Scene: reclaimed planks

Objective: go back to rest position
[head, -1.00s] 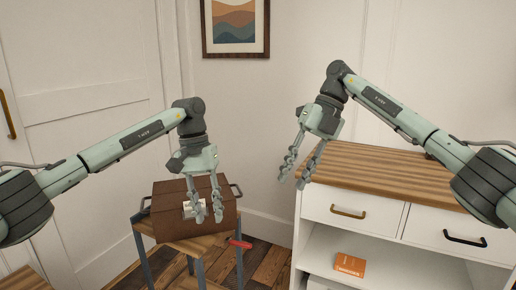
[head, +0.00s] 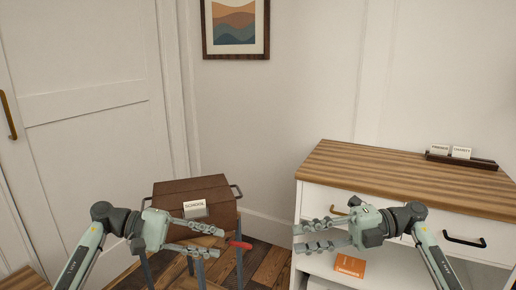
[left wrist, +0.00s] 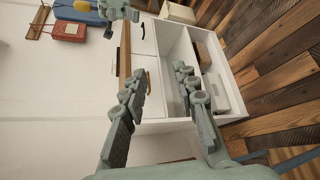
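My left gripper (head: 220,241) is open and empty, its fingers pointing right, in front of the brown case in the head view. Its parted fingers also show in the left wrist view (left wrist: 157,80), with nothing between them. My right gripper (head: 299,238) is open and empty, its fingers pointing left, in front of the white cabinet. The two grippers face each other with a gap between them. Both forearms come up from the bottom edge of the head view.
A brown case (head: 168,203) with a SCHOOL card (head: 194,207) stands on a small table. A red object (head: 241,244) is beside it. The white cabinet (head: 318,205) has a wooden top with a card rack (head: 480,164). An orange box (head: 350,266) lies on its shelf.

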